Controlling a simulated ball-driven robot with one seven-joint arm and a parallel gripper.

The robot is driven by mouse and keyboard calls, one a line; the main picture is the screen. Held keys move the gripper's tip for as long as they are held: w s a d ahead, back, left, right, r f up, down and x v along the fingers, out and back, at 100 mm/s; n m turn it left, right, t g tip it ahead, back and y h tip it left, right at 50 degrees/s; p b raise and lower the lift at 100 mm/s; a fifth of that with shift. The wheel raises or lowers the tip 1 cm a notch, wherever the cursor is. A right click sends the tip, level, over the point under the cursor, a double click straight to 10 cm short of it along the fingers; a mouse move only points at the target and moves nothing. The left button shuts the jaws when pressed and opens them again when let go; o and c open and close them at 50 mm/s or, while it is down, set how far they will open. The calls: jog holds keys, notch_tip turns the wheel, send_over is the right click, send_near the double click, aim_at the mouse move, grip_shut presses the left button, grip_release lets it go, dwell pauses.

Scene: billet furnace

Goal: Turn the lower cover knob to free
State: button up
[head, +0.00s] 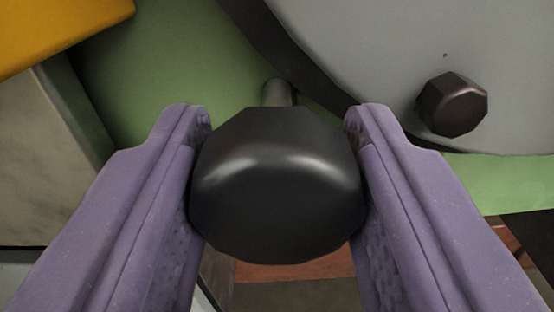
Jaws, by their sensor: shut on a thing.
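A black faceted knob (277,190) fills the middle of the head view, on a short grey stem (277,93) that runs back toward a green surface. My gripper (278,125) has its two purple fingers on the left and right sides of this knob, shut on it. The knob hides most of its stem and part of what lies behind. I cannot tell from this view alone whether it is the lower cover knob, or how far it is turned.
The green panel (150,75) lies behind. A yellow block (55,30) and a grey block (40,160) stand at the left, close to the left finger.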

jog(key=shift+f, duration=0.1)
jog(key=o, duration=1.1)
jog(key=shift+c, duration=0.2)
jog(key=shift+s, duration=0.1)
jog(key=s+p, duration=0.2)
jog(key=s, duration=0.5)
jog(key=shift+s+a, duration=0.15)
jog(key=shift+s, duration=0.2)
